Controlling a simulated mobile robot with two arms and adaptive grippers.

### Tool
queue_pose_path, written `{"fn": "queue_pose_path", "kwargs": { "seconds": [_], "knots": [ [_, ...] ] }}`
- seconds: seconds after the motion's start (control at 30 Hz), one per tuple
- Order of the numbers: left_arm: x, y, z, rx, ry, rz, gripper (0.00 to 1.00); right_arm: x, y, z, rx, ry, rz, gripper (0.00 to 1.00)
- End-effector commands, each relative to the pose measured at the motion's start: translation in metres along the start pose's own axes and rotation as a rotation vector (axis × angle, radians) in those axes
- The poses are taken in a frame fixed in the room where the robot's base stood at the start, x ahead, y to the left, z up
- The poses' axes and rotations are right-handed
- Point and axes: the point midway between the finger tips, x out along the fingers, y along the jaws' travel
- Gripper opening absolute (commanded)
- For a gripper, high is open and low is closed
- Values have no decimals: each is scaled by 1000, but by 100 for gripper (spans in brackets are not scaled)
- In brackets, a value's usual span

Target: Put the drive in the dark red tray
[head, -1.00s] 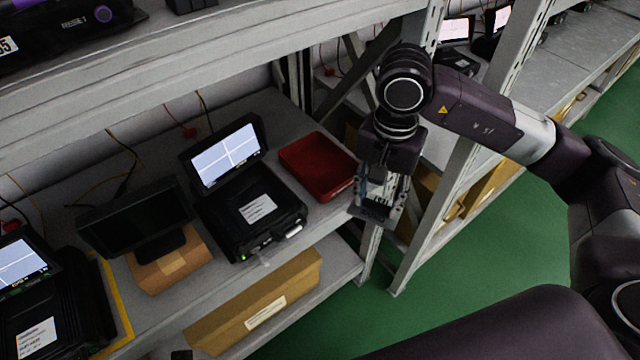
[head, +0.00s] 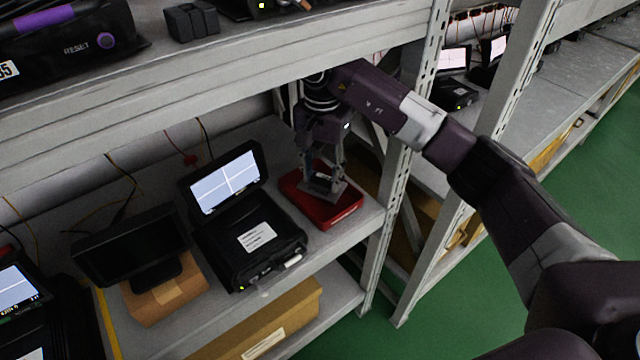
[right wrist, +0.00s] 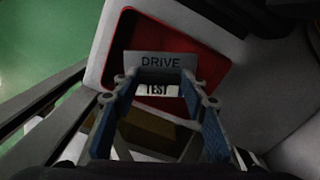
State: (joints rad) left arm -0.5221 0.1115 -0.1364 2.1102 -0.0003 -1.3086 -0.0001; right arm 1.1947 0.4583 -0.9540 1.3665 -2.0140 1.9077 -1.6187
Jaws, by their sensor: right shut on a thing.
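The dark red tray (head: 342,214) sits on the middle shelf, right of a black case with a lit screen. My right gripper (head: 323,176) is over the tray, pointing down, shut on the grey drive (head: 320,187). In the right wrist view the drive (right wrist: 160,60) carries the word DRIVE, with a TEST label below it, between the two fingers of the gripper (right wrist: 160,78). The tray (right wrist: 205,42) shows behind it there. I cannot tell whether the drive touches the tray floor. My left gripper is not in view.
The black case (head: 235,245) with its screen (head: 226,178) stands close left of the tray. A rack upright (head: 395,200) is close to its right. A dark monitor (head: 132,248) stands on a cardboard box farther left.

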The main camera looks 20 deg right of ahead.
Motion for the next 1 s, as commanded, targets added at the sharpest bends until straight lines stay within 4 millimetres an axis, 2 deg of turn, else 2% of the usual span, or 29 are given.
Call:
{"fn": "queue_pose_path", "kwargs": {
  "seconds": [0.17,0.3,0.43,0.87,0.9,1.0],
  "knots": [
    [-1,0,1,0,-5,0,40,2,-7,-3,0,-1,1,14],
    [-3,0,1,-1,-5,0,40,19,-6,-2,-1,-4,3,14],
    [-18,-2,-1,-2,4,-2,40,34,-7,-2,-1,-3,0,14],
    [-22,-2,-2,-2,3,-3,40,38,-7,-3,0,0,0,14],
    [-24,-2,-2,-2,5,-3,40,38,-6,-3,0,0,0,43],
    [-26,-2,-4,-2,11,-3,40,38,-6,-3,0,0,0,54]
  ]
}}
